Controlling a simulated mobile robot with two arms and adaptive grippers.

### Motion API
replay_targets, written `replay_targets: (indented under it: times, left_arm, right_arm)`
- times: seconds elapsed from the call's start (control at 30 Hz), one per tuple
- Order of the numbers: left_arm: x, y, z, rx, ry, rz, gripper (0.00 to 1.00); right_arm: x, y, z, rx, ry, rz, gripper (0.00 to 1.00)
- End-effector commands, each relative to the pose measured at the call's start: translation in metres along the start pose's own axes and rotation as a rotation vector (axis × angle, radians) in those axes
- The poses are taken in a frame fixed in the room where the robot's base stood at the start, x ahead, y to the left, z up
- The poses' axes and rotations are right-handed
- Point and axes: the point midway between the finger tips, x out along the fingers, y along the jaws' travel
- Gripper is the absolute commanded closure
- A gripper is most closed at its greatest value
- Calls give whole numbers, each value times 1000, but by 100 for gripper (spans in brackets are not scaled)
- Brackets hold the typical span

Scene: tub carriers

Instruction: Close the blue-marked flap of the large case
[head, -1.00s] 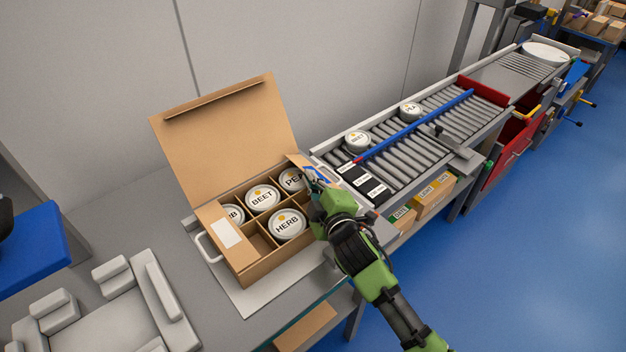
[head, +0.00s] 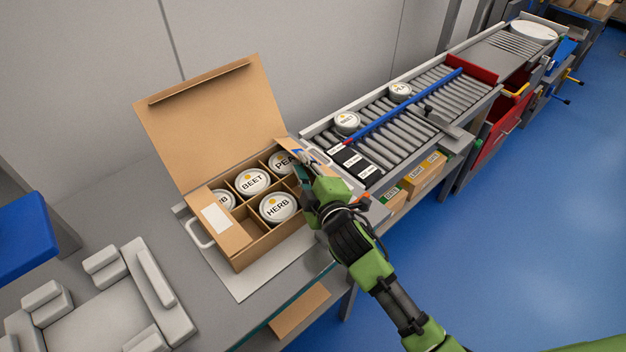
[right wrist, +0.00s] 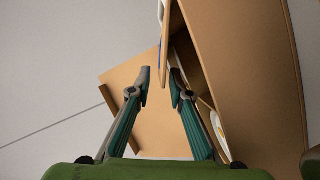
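The large case (head: 262,243) is a brown carton on the bench with its big lid (head: 215,125) standing open at the back. The blue-marked flap (head: 296,153) is at the right end, partly hidden by my right gripper (head: 306,166). My left gripper is not in view.
Tins labelled BEET (head: 252,182), HERB (head: 278,208) and PEA (head: 282,162) sit in the case's compartments. A roller conveyor (head: 400,120) with a blue bar and two tins runs behind right. A grey moulded tray (head: 100,300) lies front left.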

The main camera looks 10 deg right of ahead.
Motion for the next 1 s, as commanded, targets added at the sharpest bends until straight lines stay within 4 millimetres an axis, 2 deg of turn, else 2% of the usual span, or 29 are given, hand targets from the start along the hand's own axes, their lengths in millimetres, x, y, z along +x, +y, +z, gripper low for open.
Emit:
replay_targets:
  times: [0.3, 0.5, 0.67, 0.9, 0.97, 1.0]
  left_arm:
    - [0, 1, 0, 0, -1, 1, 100]
    - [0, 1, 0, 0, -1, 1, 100]
    - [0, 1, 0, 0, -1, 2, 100]
    - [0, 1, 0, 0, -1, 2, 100]
    - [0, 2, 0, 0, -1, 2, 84]
    - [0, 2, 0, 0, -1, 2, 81]
  right_arm:
    - [-66, -1, 1, -1, 0, -3, 81]
    - [-94, -1, 1, -1, -1, -2, 81]
    - [-102, 0, 0, -1, -1, -1, 81]
    - [-102, 0, 0, -1, -1, -1, 81]
    - [-102, 0, 0, -1, -1, -1, 81]
    - [-102, 0, 0, -1, -1, -1, 81]
